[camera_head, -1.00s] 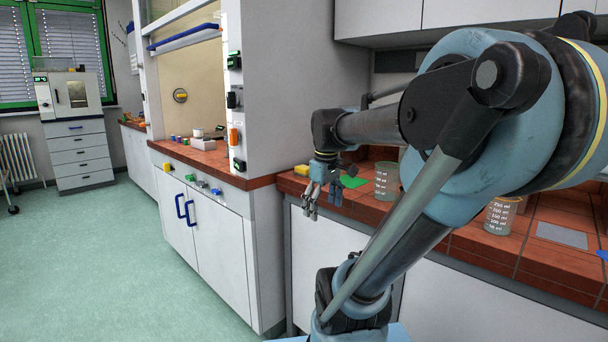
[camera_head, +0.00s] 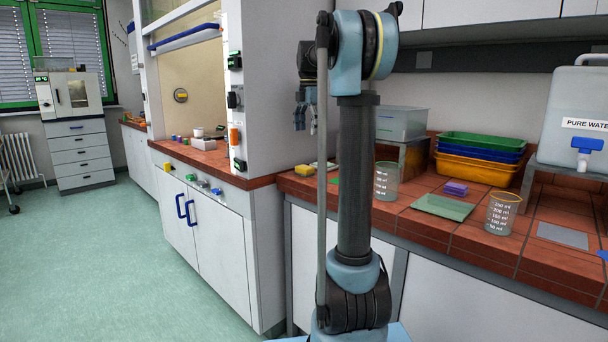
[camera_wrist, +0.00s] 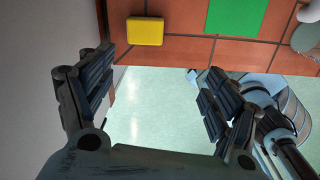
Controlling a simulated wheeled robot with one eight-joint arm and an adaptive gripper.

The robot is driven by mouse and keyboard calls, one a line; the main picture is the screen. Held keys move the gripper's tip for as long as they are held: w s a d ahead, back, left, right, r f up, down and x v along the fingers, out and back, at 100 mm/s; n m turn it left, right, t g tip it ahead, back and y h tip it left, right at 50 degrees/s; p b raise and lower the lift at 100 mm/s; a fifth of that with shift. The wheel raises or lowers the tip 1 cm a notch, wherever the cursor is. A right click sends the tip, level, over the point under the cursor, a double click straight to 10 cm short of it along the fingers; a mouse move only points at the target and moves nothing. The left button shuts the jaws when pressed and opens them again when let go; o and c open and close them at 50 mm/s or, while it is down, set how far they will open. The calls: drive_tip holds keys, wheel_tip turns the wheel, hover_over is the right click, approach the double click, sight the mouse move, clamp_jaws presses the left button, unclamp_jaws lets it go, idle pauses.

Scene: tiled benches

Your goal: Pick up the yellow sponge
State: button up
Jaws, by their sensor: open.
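The yellow sponge (camera_head: 304,170) lies on the red tiled bench at its left end, near the front edge and the side wall of the fume hood. It also shows at the top of the wrist view (camera_wrist: 145,32), in full and untouched. My gripper (camera_head: 305,118) hangs with its fingers down, above the level of the bench. In the wrist view my gripper (camera_wrist: 152,75) is open and empty, with the fingers wide apart. The floor shows between the fingers, and the sponge lies beyond them, on the bench.
A green mat (camera_wrist: 236,16) lies right of the sponge. A glass beaker (camera_head: 386,182) stands further right, then a purple block (camera_head: 456,188), a pale green plate (camera_head: 442,207), stacked trays (camera_head: 478,170) and a second beaker (camera_head: 502,214). The hood's side wall (camera_head: 262,80) rises close on the left.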

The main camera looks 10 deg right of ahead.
drive_tip(key=w+n, duration=0.2)
drive_tip(key=w, duration=0.2)
hover_over(305, 166)
drive_tip(key=f, duration=1.1)
drive_tip(key=shift+d+f, duration=0.15)
drive_tip(key=shift+d, duration=0.1)
drive_tip(key=shift+s+a+f, duration=0.15)
drive_tip(key=shift+a+f, duration=0.05)
drive_tip(key=shift+f, duration=1.15)
drive_tip(key=shift+s+a+f, duration=0.1)
drive_tip(key=shift+a+f, duration=0.05)
drive_tip(key=shift+f, duration=1.15)
drive_tip(key=c, duration=1)
